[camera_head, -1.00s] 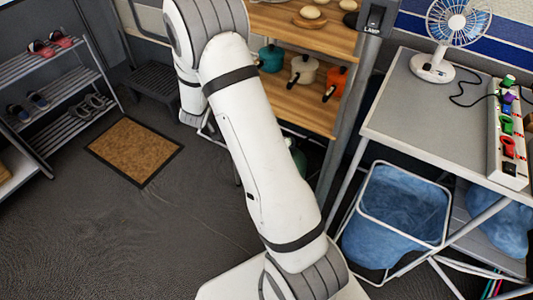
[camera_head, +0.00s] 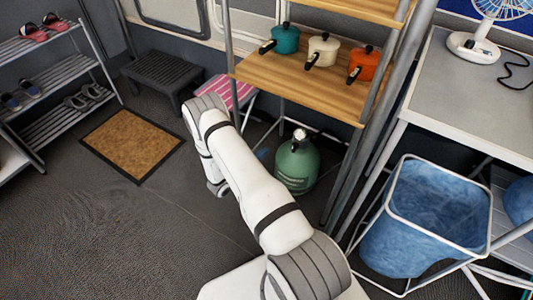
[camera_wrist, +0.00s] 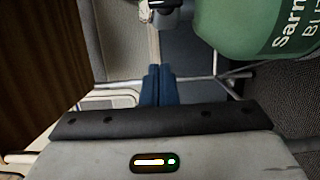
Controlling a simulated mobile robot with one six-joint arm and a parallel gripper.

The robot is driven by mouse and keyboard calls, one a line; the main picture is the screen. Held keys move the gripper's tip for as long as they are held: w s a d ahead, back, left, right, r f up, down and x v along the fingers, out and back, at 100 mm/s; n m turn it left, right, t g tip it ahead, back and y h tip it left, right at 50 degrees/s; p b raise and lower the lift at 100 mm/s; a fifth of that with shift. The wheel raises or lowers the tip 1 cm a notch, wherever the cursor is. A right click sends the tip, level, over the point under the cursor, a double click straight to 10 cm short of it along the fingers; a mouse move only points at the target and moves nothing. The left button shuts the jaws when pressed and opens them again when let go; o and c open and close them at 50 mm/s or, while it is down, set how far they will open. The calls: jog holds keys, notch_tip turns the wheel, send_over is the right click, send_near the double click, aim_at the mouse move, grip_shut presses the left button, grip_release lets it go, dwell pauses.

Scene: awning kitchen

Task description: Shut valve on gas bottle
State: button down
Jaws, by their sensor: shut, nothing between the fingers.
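The green gas bottle (camera_head: 297,168) stands upright on the floor under the wooden shelf, with a pale valve (camera_head: 300,135) on top. In the wrist view the green bottle (camera_wrist: 250,28), with white lettering, fills the top right. A dark and white fitting (camera_wrist: 168,8), which looks like its valve, is cut off at the top edge. My gripper (camera_wrist: 158,72) has its blue fingers shut together with nothing between them, below the fitting and left of the bottle, apart from both. In the head view my gripper is mostly hidden by my arm, left of the bottle.
The shelf (camera_head: 330,95) carries several pots above the bottle. A dark step stool (camera_head: 160,75) and a pink striped stool (camera_head: 232,92) stand behind and left. A blue laundry basket (camera_head: 420,215) stands to the right. Open floor lies around the brown mat (camera_head: 132,142).

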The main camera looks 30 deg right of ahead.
aim_at(294, 147)
jog(key=s+d+b, duration=0.1)
jog(key=d+b, duration=0.2)
jog(key=d, duration=0.6)
jog(key=shift+s+d, duration=0.15)
jog(key=shift+d, duration=0.2)
